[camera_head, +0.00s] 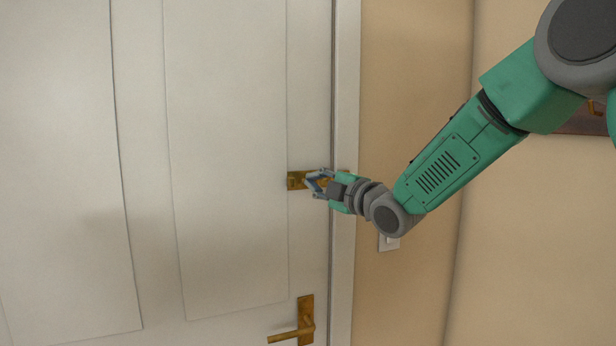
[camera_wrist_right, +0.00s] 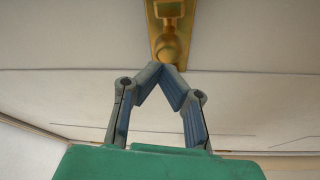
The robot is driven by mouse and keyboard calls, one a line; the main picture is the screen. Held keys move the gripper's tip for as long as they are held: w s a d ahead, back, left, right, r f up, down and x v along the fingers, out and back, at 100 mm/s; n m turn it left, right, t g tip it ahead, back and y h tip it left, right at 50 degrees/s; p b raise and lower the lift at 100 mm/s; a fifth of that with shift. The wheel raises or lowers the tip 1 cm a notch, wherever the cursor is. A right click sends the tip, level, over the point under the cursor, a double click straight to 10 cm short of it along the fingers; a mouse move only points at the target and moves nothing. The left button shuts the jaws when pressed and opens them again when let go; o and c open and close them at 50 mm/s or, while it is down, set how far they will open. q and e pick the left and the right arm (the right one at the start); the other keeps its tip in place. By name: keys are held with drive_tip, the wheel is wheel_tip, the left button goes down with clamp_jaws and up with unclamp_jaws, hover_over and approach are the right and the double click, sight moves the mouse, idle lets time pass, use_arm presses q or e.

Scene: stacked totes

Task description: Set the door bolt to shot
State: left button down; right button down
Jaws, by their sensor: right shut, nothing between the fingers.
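The brass door bolt (camera_head: 297,180) is mounted on the white door (camera_head: 225,150) near its right edge, above the handle. It also shows in the right wrist view (camera_wrist_right: 171,12), with a rounded brass knob (camera_wrist_right: 170,48) just beyond my fingertips. My right gripper (camera_head: 316,184) is at the bolt and partly covers it in the head view. In the right wrist view my right gripper (camera_wrist_right: 161,70) has its fingertips together, with nothing between them, close to the knob. I cannot tell whether they touch it. My left gripper is not in view.
A brass lever handle (camera_head: 305,322) is lower on the door. The white door frame (camera_head: 345,270) runs along the door's right edge. A light switch (camera_head: 389,243) is on the beige wall (camera_head: 410,60) beneath my right arm.

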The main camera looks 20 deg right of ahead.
drive_tip(key=shift+d+f, duration=0.15)
drive_tip(key=shift+d, duration=0.3)
